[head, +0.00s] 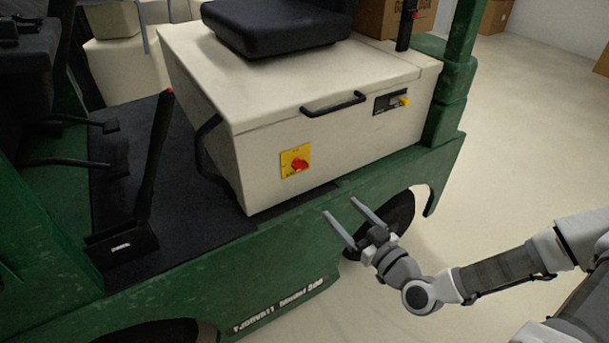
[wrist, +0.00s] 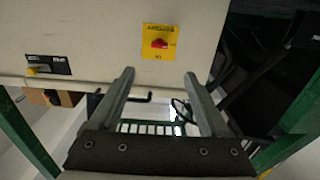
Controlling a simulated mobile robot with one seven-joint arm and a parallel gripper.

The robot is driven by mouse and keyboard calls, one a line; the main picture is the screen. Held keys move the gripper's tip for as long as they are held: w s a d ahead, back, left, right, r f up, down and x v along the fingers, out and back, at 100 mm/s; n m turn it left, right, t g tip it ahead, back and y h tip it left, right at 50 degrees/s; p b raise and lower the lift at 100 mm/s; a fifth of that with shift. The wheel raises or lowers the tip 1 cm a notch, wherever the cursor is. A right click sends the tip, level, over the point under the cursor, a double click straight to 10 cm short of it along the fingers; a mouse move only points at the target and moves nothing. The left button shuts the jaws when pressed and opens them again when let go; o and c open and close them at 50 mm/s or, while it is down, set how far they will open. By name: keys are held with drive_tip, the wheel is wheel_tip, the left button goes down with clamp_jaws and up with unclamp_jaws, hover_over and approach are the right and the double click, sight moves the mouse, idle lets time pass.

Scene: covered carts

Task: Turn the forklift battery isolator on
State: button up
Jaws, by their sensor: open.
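The battery isolator (head: 296,162) is a red rotary knob on a yellow square plate, fixed to the side of the cream battery box (head: 245,160) under the seat. In the wrist view the isolator (wrist: 158,43) appears upside down, above and between my fingers, with its red knob lying roughly crosswise on the plate. The small lettering on the plate is too blurred to read surely. My gripper (head: 341,219) is open and empty, to the right of and below the isolator in the head view, apart from it. Its two fingers (wrist: 158,80) also show in the wrist view.
A black handle (head: 334,104) and a small dark panel with a yellow connector (head: 391,102) are on the same box. The green forklift body (head: 200,260) and a black lever (head: 155,150) stand nearby. Open floor (head: 510,150) lies to the right.

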sight(303, 168)
drive_tip(key=b+x, duration=0.3)
drive_tip(key=x, duration=1.4)
drive_tip(key=shift+w+a, duration=0.15)
clamp_jaws()
